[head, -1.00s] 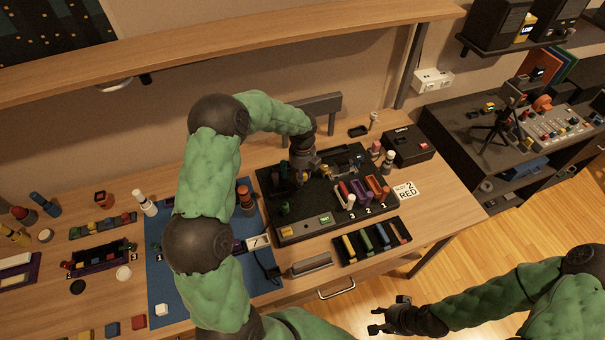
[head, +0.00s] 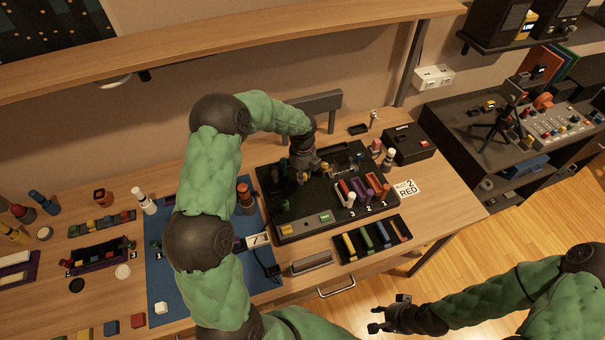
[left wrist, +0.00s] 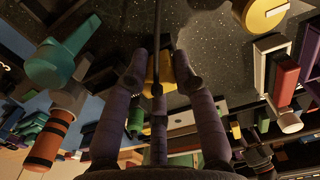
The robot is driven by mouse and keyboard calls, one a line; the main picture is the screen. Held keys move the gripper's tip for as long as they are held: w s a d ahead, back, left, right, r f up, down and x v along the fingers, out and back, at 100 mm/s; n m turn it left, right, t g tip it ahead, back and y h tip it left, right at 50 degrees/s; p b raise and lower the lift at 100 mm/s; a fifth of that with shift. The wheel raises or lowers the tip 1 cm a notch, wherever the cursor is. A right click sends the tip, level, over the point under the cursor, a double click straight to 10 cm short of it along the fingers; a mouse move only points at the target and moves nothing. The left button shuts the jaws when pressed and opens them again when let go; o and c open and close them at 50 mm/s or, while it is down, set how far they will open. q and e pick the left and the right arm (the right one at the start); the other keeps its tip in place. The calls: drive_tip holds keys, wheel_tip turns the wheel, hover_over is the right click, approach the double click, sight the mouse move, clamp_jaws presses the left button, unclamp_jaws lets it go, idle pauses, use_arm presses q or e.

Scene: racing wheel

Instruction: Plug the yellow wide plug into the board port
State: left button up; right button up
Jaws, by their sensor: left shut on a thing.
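My left gripper (head: 303,174) is low over the left-middle of the black board (head: 312,207). In the left wrist view, its fingers (left wrist: 160,76) are closed on the yellow plug (left wrist: 160,68), which shows as a small yellow block between the fingertips. A thin black cable (left wrist: 157,30) runs from the top of that view down to the plug. The plug's far end and the board port are hidden, so I cannot tell whether the plug is in a port. My right gripper (head: 377,320) hangs off to the right of the table's front, with nothing visible between its fingers.
Red, purple and orange blocks (head: 362,188) stand in slots on the board's right. A black tray (head: 343,258) with coloured bars lies in front. An orange and black cylinder (head: 246,198) stands on the blue mat (head: 178,293). A black box (head: 408,146) sits behind right.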

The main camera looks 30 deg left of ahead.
use_arm(q)
drive_tip(key=shift+f+b, duration=0.35)
drive_tip(key=shift+f, duration=0.3)
drive_tip(key=o, duration=1)
drive_tip(key=shift+o, duration=0.2)
wheel_tip(320, 180, up, 12)
